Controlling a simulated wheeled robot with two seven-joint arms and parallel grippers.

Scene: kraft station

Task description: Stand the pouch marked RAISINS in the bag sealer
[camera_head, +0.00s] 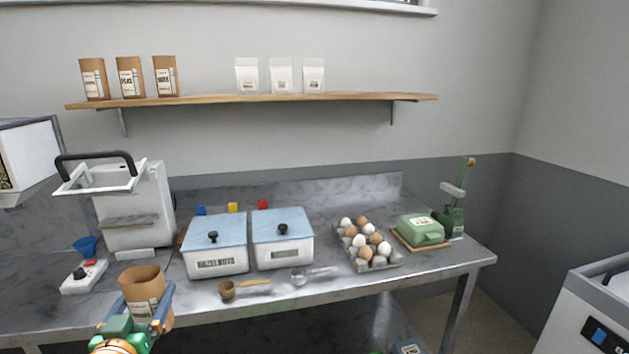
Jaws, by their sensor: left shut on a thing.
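My left gripper (137,325) is at the lower left, shut around a brown kraft pouch (143,283). The pouch is upright with its open top facing up; its white label is partly hidden and too small to read. The pouch is in front of the table's front edge. A white machine (146,205) with a black-handled frame and a small ledge stands behind it on the table; it looks like the bag sealer. The pouch is apart from it. My right gripper is not in view.
Two blue-lidded bins (215,262), a wooden scoop (228,291), a metal scoop (299,278), an egg tray (380,262) and a green butter dish (419,228) are on the table. A white switch box (83,277) stands left. The wall shelf (215,101) holds several pouches.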

